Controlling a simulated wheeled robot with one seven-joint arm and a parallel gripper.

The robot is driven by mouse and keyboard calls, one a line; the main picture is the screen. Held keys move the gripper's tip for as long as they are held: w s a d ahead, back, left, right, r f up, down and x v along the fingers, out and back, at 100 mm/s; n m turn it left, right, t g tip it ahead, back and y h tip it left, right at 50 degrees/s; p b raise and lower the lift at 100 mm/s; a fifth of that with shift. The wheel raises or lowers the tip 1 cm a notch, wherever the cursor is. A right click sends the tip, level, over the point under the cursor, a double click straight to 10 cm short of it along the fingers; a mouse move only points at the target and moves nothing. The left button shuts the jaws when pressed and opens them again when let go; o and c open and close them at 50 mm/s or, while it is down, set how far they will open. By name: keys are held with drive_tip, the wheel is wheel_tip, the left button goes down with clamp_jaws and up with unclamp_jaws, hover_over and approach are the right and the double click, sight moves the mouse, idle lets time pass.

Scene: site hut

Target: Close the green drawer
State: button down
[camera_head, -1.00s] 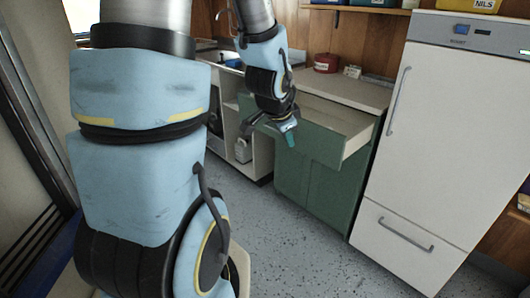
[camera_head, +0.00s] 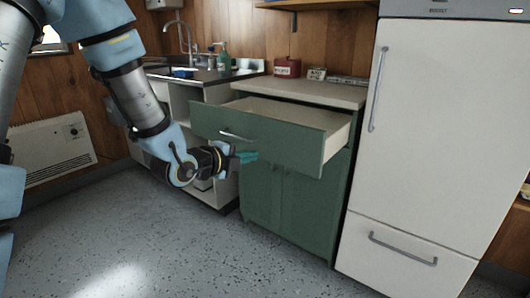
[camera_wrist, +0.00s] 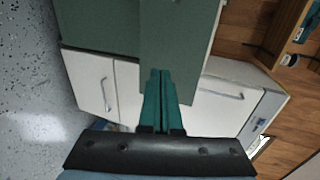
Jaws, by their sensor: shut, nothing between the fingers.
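The green drawer (camera_head: 280,139) sits at the top of the green cabinet (camera_head: 291,205) and is pulled well out, its pale inside showing. Its metal handle (camera_head: 236,136) is on the front panel. My gripper (camera_head: 252,157) is shut and empty, its teal fingers at the lower part of the drawer front, a little right of the handle. In the wrist view my closed fingers (camera_wrist: 165,88) point at a green panel (camera_wrist: 178,45). I cannot tell whether the fingertips touch it.
A white fridge (camera_head: 435,130) stands right of the cabinet. A sink counter (camera_head: 195,75) with a tap is at the left. A red tin (camera_head: 287,67) stands on the worktop (camera_head: 305,92). The speckled floor (camera_head: 150,240) in front is clear.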

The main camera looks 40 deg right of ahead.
drive_tip(key=p, duration=0.1)
approach(282, 149)
drive_tip(key=x, duration=0.5)
drive_tip(key=shift+w+f, duration=0.1)
drive_tip(key=shift+w+d, duration=0.15)
drive_tip(key=shift+d, duration=0.5)
